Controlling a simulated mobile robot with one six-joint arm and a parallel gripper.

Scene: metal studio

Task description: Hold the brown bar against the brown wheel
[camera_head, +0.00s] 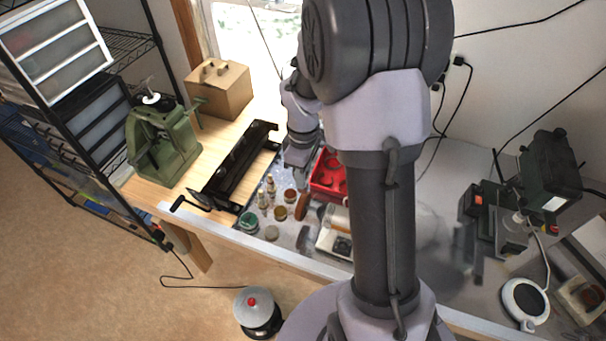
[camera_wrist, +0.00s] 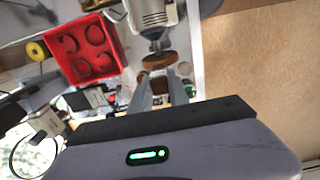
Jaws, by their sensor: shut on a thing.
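The brown wheel (camera_wrist: 159,61) sits on the spindle of a white motor (camera_wrist: 148,14) in the wrist view. In the head view the wheel (camera_head: 302,207) stands on edge left of the white motor (camera_head: 336,232). My gripper (camera_wrist: 159,77) is shut on the brown bar (camera_wrist: 159,87), a small piece between the two fingers. The fingertips and bar are close to the wheel's face. I cannot tell whether the bar touches it. In the head view my arm hides part of the workspace, and the bar cannot be made out.
Several small jars (camera_head: 248,221) stand on the left. A black bench tool (camera_head: 237,168) and a green press (camera_head: 160,139) are farther left. Dark equipment (camera_head: 508,205) stands on the right.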

